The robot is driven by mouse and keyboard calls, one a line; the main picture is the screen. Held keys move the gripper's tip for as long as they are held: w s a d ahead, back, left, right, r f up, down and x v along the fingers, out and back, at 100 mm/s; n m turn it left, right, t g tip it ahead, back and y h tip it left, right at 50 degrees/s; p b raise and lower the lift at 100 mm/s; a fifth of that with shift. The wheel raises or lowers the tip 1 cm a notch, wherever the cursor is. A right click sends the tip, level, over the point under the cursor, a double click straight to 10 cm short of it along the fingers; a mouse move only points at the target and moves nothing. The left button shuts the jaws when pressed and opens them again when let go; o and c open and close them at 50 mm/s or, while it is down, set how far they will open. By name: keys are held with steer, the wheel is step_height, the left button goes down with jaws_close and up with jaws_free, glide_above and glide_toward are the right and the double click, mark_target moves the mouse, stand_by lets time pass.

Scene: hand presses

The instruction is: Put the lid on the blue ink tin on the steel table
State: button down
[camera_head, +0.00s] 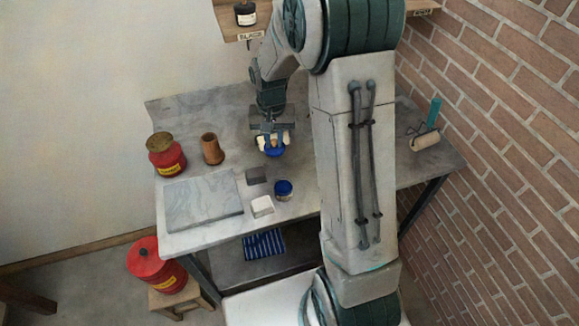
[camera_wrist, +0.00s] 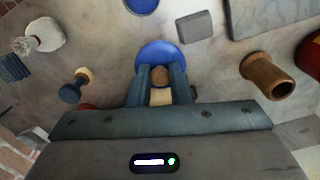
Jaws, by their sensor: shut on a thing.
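My gripper (camera_head: 271,138) is shut on the pale wooden knob of a round blue lid (camera_head: 272,152). In the wrist view my gripper (camera_wrist: 160,82) has the knob (camera_wrist: 160,75) between its fingertips, with the blue lid (camera_wrist: 158,52) beyond. The lid's exact height over the table is hard to judge. The blue ink tin (camera_head: 283,190) stands open on the steel table (camera_head: 215,236), dark inside, nearer the front edge than the lid. Only part of the tin (camera_wrist: 141,4) shows at the wrist view's top edge. Lid and tin are apart.
A grey block (camera_head: 256,174), a white block (camera_head: 262,206) and a stone slab (camera_head: 203,200) lie left of the tin. A brown cup (camera_head: 212,150) and red can (camera_head: 166,160) stand farther left.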

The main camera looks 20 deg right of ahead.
steer(key=s+f+m+b, duration=0.2)
steer(key=s+m+b, duration=0.4)
steer(key=s, duration=0.1)
steer(key=shift+s+f+b, duration=0.2)
steer(key=shift+f+b, duration=2)
steer(key=shift+f, duration=0.7)
steer(key=shift+f, duration=0.15)
steer(key=c, duration=0.8)
jaws_free()
steer(key=shift+o, duration=0.2)
step_height(320, 180, up, 7)
steer(key=p, duration=0.5)
